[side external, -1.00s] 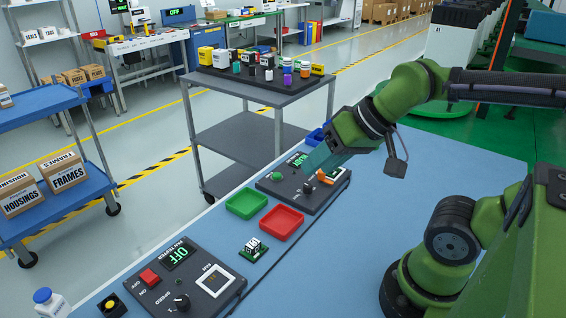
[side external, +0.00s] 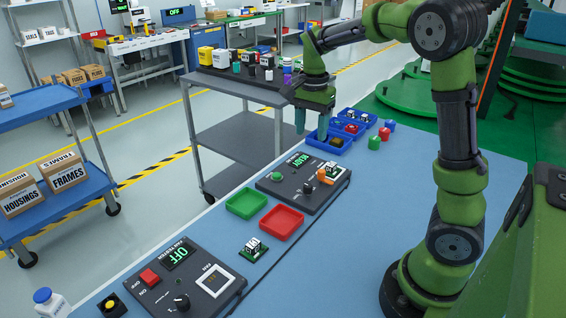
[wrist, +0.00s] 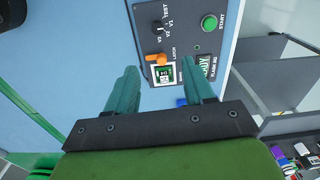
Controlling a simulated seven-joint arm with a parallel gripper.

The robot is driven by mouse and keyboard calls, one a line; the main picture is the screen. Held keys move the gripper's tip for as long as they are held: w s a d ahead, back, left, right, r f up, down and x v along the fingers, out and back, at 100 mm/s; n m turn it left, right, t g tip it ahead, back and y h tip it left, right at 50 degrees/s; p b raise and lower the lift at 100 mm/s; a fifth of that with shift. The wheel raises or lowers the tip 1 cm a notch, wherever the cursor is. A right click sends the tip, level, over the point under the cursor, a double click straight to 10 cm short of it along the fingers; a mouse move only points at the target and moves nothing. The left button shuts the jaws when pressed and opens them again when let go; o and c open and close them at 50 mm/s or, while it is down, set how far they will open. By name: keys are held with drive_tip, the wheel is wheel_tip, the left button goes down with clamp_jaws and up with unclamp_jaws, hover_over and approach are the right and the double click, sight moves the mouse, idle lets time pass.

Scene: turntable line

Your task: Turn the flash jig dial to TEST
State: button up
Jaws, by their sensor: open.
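The flash jig (side external: 290,198) is a dark box on the blue bench. It has a small black dial (side external: 307,188), a green START button (side external: 277,176), a lit green READY display (side external: 297,159) and an orange clamp (side external: 322,175) beside a seated board (side external: 333,173). In the wrist view the dial (wrist: 157,28) has V2, V1 and TEST marks around it; I cannot tell surely which mark it points to. My gripper (side external: 312,133) is open and empty, fingers down, raised beyond the jig and apart from it. The wrist view shows its two teal fingers (wrist: 160,80) spread.
Blue bins (side external: 330,146) with parts lie past the jig, near green and red blocks (side external: 378,138). A green tray (side external: 246,204), a red tray (side external: 281,222), a loose board (side external: 254,249) and a tester reading OFF (side external: 200,288) lie nearer. The right bench is clear.

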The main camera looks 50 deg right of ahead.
approach(308, 185)
drive_tip(key=shift+m, duration=0.3)
wheel_tip(308, 185, down, 9)
drive_tip(key=shift+f, duration=0.1)
clamp_jaws()
idle(0.3)
